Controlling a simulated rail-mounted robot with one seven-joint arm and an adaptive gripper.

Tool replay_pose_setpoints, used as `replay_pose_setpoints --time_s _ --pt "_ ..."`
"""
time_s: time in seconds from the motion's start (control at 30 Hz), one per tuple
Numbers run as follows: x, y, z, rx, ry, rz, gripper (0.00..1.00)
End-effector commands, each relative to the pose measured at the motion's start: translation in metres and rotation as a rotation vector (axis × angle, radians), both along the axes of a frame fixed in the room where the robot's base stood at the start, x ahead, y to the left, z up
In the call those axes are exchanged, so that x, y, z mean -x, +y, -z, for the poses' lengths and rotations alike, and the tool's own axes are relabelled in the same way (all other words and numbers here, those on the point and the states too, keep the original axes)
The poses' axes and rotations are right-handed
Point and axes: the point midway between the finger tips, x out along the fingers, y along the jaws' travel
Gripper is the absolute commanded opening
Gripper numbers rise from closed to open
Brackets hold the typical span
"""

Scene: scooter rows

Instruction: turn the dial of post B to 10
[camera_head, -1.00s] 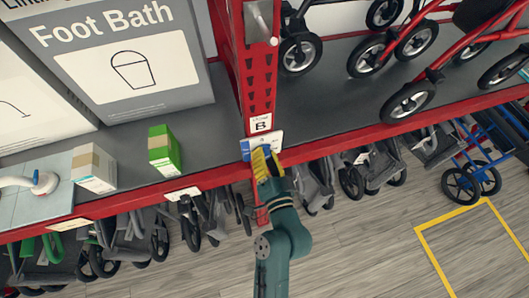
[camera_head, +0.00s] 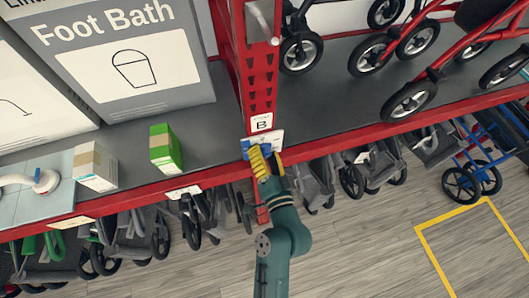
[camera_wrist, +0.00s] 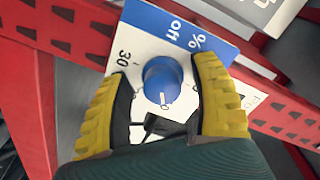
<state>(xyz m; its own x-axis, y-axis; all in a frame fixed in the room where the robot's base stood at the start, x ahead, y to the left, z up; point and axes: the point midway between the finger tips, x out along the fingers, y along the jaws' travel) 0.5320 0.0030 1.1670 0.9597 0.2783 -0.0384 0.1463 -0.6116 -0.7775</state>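The blue round dial (camera_wrist: 163,78) of post B sits on a white and blue plate (camera_wrist: 192,38) marked "% off" and "30". A white mark on the dial points down in the wrist view, toward a small figure that looks like a 0. Other scale figures are hidden or unclear. My gripper (camera_wrist: 162,76) has its yellow fingers on either side of the dial, with gaps showing; it is open. In the head view my gripper (camera_head: 266,162) is at the plate (camera_head: 275,139) below the "B" label (camera_head: 262,122), covering the dial.
The red post (camera_head: 261,75) rises above the plate. A green box (camera_head: 165,148) and a Foot Bath box (camera_head: 130,65) stand on the grey shelf to the left. Red walkers (camera_head: 420,80) stand at right; folded wheeled frames are below.

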Motion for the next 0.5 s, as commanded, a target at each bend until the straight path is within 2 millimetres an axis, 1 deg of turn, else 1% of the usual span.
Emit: replay_pose_setpoints --time_s 0.17,0.27,0.37,0.5 --pt "0.002 -0.001 -0.001 0.000 -0.003 0.002 0.62" --pt "0.012 -0.005 -0.001 0.000 -0.002 0.004 0.62" --pt "0.033 -0.011 -0.001 -0.001 0.000 0.005 0.62" --pt "0.068 -0.022 -0.003 -0.002 0.000 0.006 0.62"
